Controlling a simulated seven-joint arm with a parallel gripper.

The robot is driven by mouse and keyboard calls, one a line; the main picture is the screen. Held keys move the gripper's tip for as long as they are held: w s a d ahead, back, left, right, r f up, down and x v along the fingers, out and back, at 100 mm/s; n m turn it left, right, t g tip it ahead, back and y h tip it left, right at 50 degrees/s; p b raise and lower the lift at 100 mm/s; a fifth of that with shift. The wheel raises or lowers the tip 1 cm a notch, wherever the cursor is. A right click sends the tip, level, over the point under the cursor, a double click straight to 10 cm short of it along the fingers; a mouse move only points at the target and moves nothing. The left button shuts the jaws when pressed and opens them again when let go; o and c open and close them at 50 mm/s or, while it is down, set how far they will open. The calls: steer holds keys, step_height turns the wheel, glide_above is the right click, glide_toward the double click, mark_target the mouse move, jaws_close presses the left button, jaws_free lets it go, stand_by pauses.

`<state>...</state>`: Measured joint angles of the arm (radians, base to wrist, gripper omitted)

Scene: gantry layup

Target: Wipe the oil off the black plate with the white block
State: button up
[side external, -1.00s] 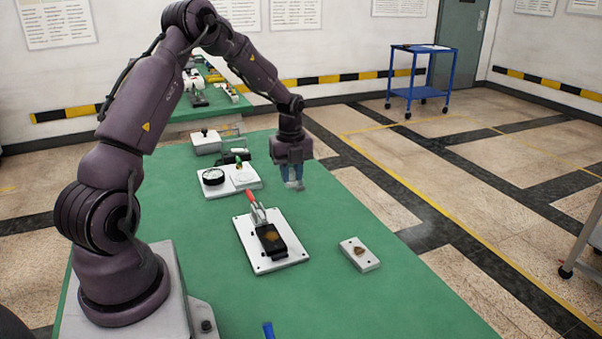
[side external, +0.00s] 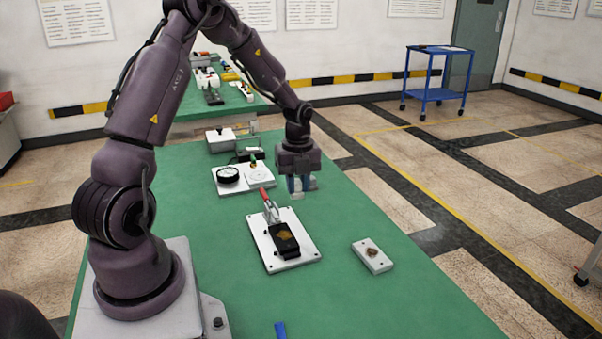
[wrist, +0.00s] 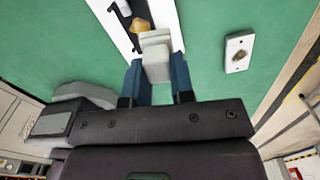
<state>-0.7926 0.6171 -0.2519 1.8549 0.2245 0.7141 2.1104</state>
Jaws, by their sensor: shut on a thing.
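The black plate (side external: 284,241) is clamped on a white base plate on the green table, with a brown-yellow oil patch (side external: 287,235) on top. My gripper (side external: 302,187) is shut on the white block (wrist: 156,62), which sits between its two blue fingers in the wrist view. The gripper hangs above the table, behind the clamp fixture in the side view, with the block clear of the plate. In the wrist view the block partly hides the plate; the oil patch (wrist: 141,25) shows beyond its far end.
A toggle clamp with a red handle (side external: 265,196) rises at the fixture's back. A small white plate with a brown spot (side external: 372,256) lies to the right. A gauge board (side external: 243,179) stands behind. Bare green table surrounds the fixture.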

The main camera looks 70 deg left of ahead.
mark_target(294, 235)
steer(key=shift+s+d+f, duration=0.25)
steer(key=shift+d+f, duration=0.15)
steer(key=shift+f, duration=1.05)
steer(key=shift+s+d+f, duration=0.2)
steer(key=shift+d+f, duration=0.15)
steer(key=shift+f, duration=1.1)
steer(key=shift+s+d+f, duration=0.25)
steer(key=shift+d+f, duration=0.15)
steer(key=shift+f, duration=1.05)
steer(key=shift+s+f, duration=0.2)
steer(key=shift+f, duration=0.15)
steer(key=shift+s, duration=2.7)
steer(key=shift+w, duration=2.9)
steer(key=shift+s, duration=2.9)
steer(key=shift+w, duration=2.95)
step_height(294, 235, up, 8)
